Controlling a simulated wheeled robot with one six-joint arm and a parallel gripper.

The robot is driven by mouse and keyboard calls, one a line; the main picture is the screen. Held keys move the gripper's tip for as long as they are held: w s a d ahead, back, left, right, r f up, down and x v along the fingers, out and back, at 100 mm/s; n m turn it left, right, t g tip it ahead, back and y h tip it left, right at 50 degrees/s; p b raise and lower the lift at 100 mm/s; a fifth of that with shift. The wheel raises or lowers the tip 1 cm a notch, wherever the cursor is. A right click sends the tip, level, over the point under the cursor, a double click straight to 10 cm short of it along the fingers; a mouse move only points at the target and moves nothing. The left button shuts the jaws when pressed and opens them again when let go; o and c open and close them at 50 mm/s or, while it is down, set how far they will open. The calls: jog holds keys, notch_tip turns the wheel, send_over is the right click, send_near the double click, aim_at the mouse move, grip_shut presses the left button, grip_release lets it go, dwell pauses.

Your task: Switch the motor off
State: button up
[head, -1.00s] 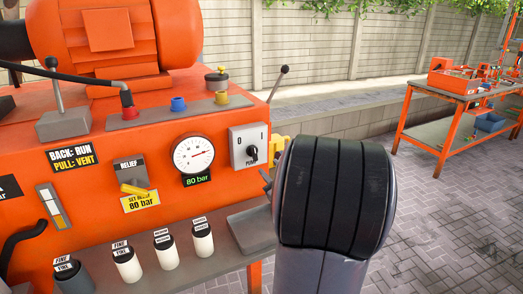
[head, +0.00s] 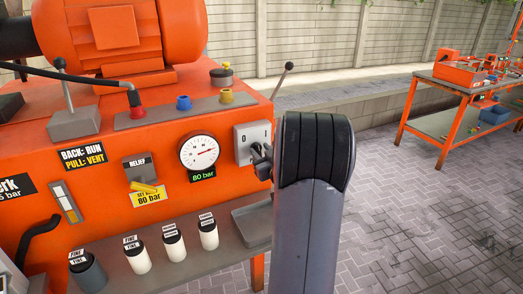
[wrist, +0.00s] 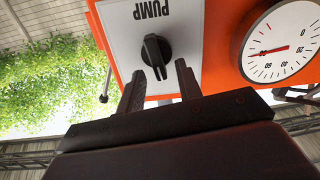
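The pump switch panel (head: 243,150) is a pale plate on the orange machine's front, right of the gauge, with a 0 showing at its upper left. In the wrist view the panel appears upside down, with the word PUMP and a black rotary knob (wrist: 155,50). The knob's handle is slightly tilted in that view. My gripper (wrist: 159,70) is open and empty. Its two fingers are spread on either side of the knob's handle end, and contact cannot be told. In the head view my gripper (head: 262,160) is at the panel and hides the knob.
The round gauge (head: 199,152) sits left of the panel above an 80 bar label. A relief lever (head: 143,187) and several white cylinders (head: 174,246) are farther left. A lever (head: 283,78) rises behind the panel. An orange table (head: 445,120) stands far right; paved floor lies between.

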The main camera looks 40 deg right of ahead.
jog(key=shift+w, duration=0.15)
jog(key=shift+c, duration=0.2)
grip_shut()
jog(key=shift+f, duration=0.1)
